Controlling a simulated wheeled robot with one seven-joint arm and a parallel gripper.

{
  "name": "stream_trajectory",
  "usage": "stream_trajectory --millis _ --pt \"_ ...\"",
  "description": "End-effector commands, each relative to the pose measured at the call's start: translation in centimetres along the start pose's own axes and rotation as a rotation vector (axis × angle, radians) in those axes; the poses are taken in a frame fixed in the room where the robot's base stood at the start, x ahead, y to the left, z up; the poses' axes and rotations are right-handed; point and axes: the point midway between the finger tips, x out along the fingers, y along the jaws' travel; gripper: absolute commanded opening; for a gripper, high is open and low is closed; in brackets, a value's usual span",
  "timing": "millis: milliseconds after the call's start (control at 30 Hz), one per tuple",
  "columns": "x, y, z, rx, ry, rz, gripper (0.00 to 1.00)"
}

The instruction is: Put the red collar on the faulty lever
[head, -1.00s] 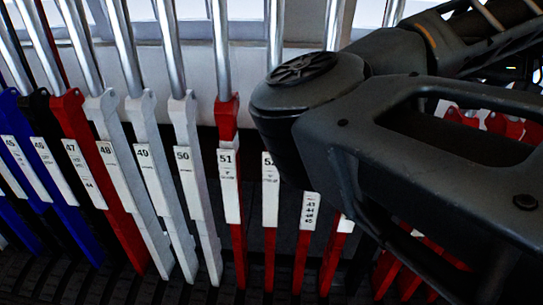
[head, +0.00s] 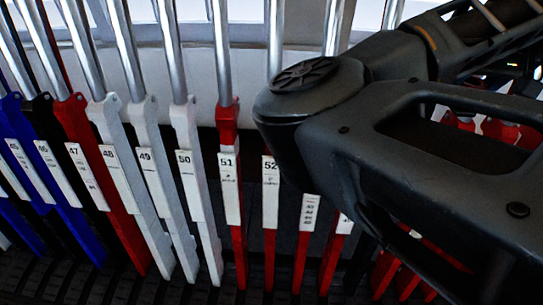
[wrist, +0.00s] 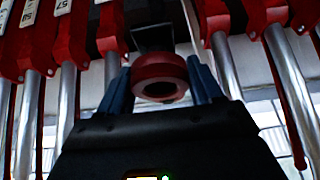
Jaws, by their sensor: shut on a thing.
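The red collar (wrist: 160,77) is a thick ring with a dark hole, held between the two blue-grey fingers of my gripper (wrist: 161,70) in the wrist view. The hole faces the camera, and no lever shaft shows through it. A dark bracket-like part (wrist: 153,36) is just above the collar in the picture; I cannot tell if they touch. Red levers with steel shafts stand on both sides, one of them left of the collar (wrist: 66,38). I cannot tell which lever is faulty. In the head view my arm hides my gripper and the collar.
A row of numbered levers fills the head view: blue (head: 52,185), black, red (head: 98,185), white (head: 163,190) and more red (head: 228,165). Labels 45 to 52 are partly readable. My arm covers the right side. Gaps between shafts are narrow.

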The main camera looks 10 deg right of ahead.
Motion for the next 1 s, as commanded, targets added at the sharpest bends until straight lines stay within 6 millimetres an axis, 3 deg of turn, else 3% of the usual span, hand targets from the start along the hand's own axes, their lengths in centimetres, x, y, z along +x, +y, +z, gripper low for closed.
stream_trajectory --millis 733,1000 --pt "-5.2 0.0 -2.5 0.000 0.001 0.002 0.38" --pt "-5.6 0.0 -2.7 0.000 0.001 0.000 0.38"
